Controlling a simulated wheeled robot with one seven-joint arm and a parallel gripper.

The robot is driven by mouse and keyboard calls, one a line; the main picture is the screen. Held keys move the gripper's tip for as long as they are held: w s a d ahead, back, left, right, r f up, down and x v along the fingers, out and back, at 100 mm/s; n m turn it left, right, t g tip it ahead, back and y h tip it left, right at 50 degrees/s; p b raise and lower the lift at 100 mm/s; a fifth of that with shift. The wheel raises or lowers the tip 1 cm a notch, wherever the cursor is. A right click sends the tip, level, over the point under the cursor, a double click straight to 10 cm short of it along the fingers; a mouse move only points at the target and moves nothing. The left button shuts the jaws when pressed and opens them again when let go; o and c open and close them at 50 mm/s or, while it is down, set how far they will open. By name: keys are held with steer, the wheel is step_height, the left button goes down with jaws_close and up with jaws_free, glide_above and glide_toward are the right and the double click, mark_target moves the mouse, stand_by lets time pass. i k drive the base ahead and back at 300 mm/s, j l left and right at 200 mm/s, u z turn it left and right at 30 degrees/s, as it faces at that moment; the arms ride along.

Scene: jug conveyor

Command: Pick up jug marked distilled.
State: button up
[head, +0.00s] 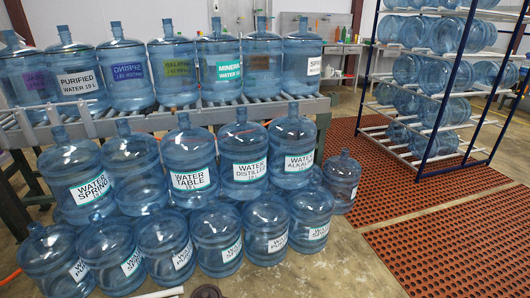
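The jug marked distilled (241,143) is a clear blue water jug with a white label that reads "WATER DISTILLED". It stands upright in the back row of the floor group, just in front of the roller conveyor. A jug marked alkaline (293,138) is close on its right, and a jug marked table (188,152) is close on its left. Front-row jugs hide its lower part. My gripper is not seen in this view.
Several more jugs (217,240) crowd the front row. The roller conveyor (165,119) behind carries another row of jugs. A blue-framed rack (450,110) with jugs lying on it stands at right, by red-brown perforated mats (460,240). Bare concrete (340,265) is clear at front right.

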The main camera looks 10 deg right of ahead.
mark_target(243, 145)
steer(key=i+l+u, duration=0.25)
steer(key=i+l, duration=0.35)
steer(key=i+l+u, duration=0.3)
steer(key=i+l, duration=0.5)
steer(key=l+u, duration=0.4)
steer(key=l, duration=1.4)
steer(key=k+l+u, duration=0.2)
steer(key=k+l, duration=0.65)
steer(key=k, duration=0.1)
